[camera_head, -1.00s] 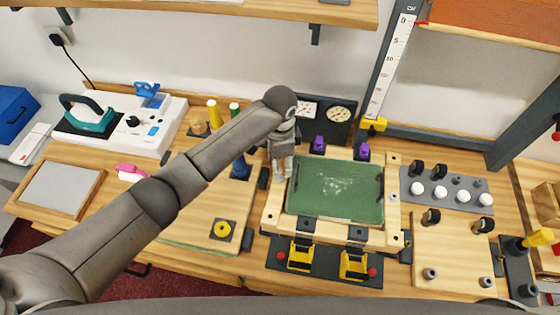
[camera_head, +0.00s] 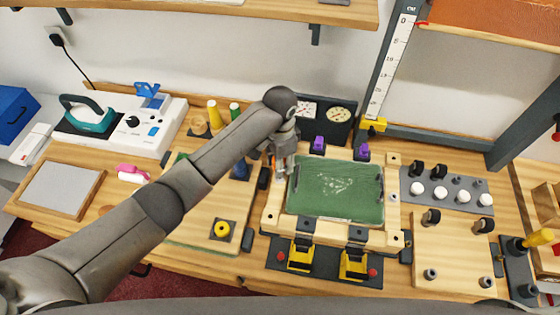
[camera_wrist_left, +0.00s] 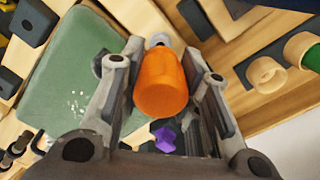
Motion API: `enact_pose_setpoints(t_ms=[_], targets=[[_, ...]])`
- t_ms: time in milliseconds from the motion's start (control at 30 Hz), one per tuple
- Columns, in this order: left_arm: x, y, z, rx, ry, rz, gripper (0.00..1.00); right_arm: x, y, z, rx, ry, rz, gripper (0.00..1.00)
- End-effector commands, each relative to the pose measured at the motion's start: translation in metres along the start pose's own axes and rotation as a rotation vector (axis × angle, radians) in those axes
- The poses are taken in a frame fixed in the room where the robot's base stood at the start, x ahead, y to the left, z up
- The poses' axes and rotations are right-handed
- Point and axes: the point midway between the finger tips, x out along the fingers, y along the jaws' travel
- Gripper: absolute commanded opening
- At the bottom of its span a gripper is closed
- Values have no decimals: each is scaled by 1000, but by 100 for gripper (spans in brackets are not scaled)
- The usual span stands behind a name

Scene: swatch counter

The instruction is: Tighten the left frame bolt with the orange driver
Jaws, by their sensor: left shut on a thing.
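My left gripper (camera_head: 279,174) is over the left side of the light wooden frame (camera_head: 271,217), beside the green panel (camera_head: 335,190). It is shut on the orange driver (camera_wrist_left: 162,82), whose handle sits between both fingers in the left wrist view. A grey collar (camera_wrist_left: 158,40) shows at the handle's far end. In the head view only a sliver of orange shows at the fingers. The driver's tip and the left frame bolt are hidden, so I cannot tell whether they touch. My right gripper is not in view.
Two purple knobs (camera_head: 318,143) stand behind the frame, and yellow clamps (camera_head: 300,256) stand in front. A blue piece (camera_head: 240,170) is close to the left of my gripper. A gauge panel (camera_head: 340,118) stands behind. The board around the yellow button (camera_head: 222,230) has free room.

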Motion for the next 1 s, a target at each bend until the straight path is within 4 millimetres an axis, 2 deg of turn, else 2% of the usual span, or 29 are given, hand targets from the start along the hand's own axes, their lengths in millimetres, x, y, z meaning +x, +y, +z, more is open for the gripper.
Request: enact_pose_setpoints(t_ms=[800, 1000], targets=[[0, 1, 0, 1055, -6, -4, 2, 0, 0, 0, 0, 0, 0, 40], [1, 2, 1, 1208, -7, -1, 2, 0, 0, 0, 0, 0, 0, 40]])
